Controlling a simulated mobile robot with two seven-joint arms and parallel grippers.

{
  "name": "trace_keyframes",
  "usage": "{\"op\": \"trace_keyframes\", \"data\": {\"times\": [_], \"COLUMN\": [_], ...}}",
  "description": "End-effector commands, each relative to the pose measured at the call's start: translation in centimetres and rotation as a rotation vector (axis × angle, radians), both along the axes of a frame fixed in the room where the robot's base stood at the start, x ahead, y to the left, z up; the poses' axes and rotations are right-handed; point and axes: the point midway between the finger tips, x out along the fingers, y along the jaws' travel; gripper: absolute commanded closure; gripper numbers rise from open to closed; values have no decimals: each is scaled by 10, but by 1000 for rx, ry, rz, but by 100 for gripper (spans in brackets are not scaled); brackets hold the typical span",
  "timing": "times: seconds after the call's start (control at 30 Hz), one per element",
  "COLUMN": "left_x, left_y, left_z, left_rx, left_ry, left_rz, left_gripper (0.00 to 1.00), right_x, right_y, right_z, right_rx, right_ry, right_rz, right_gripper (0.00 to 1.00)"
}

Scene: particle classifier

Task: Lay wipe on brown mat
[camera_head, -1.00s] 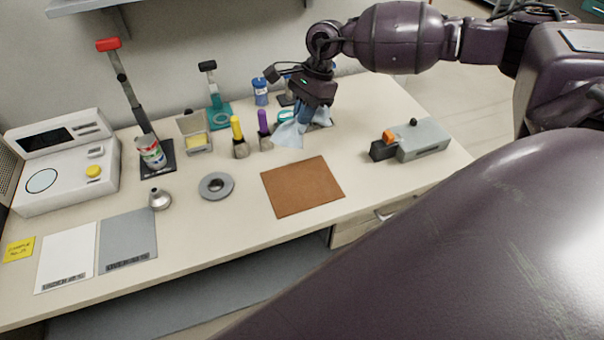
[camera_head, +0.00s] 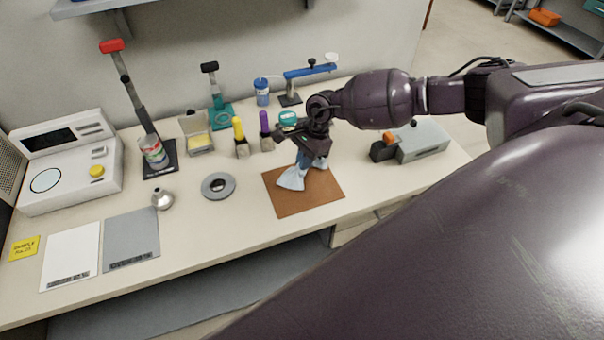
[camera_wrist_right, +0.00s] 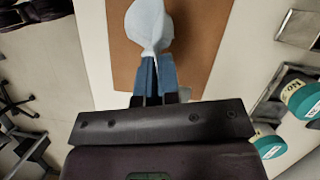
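The light-blue wipe (camera_head: 291,180) hangs from my right gripper (camera_head: 304,161) over the far left part of the brown mat (camera_head: 318,199). In the right wrist view the wipe (camera_wrist_right: 150,22) is pinched between the blue fingertips of my right gripper (camera_wrist_right: 157,72), with the brown mat (camera_wrist_right: 200,45) behind it. The wipe's lower end appears at or just above the mat; I cannot tell whether it touches. My left gripper is not in view.
A grey box device with an orange part (camera_head: 421,142) stands to the right.

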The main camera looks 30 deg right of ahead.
Motion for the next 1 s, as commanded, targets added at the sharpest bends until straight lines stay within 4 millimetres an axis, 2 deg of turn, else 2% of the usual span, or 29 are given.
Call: {"op": "trace_keyframes", "data": {"times": [0.2, 0.5, 0.53, 0.9, 1.0], "left_x": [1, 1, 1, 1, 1], "left_y": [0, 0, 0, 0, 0], "left_z": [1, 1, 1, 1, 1], "left_rx": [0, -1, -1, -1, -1], "left_ry": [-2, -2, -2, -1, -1], "left_rz": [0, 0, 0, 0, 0], "left_gripper": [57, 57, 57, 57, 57], "right_x": [0, 0, 0, 0, 0], "right_y": [0, 0, 0, 0, 0], "right_z": [-13, -15, -15, -14, -14], "right_rx": [0, 0, 0, 0, 0], "right_ry": [1, 0, 0, 0, 0], "right_rz": [0, 1, 1, 0, 0], "right_gripper": [100, 100, 92, 35, 33]}}
